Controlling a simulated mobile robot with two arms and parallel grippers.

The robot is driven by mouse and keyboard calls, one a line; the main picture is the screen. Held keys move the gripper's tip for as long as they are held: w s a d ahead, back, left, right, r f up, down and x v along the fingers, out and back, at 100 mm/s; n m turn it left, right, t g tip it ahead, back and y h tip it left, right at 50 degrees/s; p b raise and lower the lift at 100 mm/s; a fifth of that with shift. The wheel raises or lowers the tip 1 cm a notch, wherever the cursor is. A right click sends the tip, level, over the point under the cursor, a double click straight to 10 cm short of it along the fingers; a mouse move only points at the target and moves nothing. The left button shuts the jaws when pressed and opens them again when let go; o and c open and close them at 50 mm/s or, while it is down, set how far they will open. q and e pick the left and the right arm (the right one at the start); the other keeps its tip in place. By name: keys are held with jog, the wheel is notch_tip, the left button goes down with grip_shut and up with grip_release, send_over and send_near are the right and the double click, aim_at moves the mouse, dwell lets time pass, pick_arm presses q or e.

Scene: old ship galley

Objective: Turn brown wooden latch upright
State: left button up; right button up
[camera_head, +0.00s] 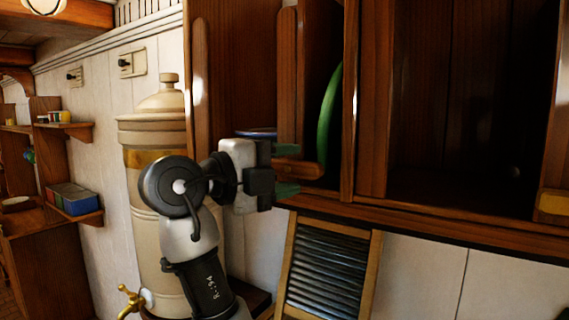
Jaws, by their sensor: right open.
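The brown wooden latch (306,169) lies about level at the lower front of the dark wooden cabinet, low in the compartment with the green plate. Its rounded right end shows; its left part is hidden behind my gripper. My right gripper (285,170) reaches in from the left. It is open, with one green fingertip above the latch and one below. I cannot tell whether either finger touches it. My left gripper is not in view.
A green plate (327,120) stands on edge in the compartment just behind the latch. Upright wooden slats (287,75) flank the opening. The open compartment (470,110) at the right looks empty. A cream urn (150,200) stands behind my arm; a slatted washboard (327,268) is below the cabinet.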

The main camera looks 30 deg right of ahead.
jog(key=shift+c, duration=0.5)
jog(key=c, duration=0.8)
jog(key=shift+f+n+b, duration=0.25)
jog(key=shift+n+b, duration=0.15)
jog(key=shift+b, duration=0.4)
jog(key=n+t+h+b, duration=0.1)
jog(key=n+b, duration=0.3)
jog(key=n+h+b, duration=0.1)
jog(key=n+b, duration=0.3)
jog(key=b, duration=0.1)
jog(key=shift+f+t+h, duration=0.2)
jog(key=shift+t+h, duration=0.2)
jog(key=n+t+b, duration=0.1)
jog(key=n+b, duration=0.1)
jog(key=n, duration=0.1)
jog(key=n+t+b, duration=0.1)
jog(key=n, duration=0.2)
jog(key=shift+t+h+b, duration=0.4)
jog(key=n+t+b, duration=0.1)
jog(key=n+t, duration=0.1)
jog(key=n, duration=0.1)
jog(key=shift+s+r+n, duration=0.1)
jog(key=shift+n, duration=0.2)
jog(key=shift+d+n+t+y+b, duration=0.1)
jog(key=shift+n+t+y+b, duration=0.25)
jog(key=shift+n, duration=0.65)
jog(key=shift+n+t+y+b, duration=0.1)
jog(key=shift+n+t, duration=0.45)
jog(key=shift+n, duration=0.45)
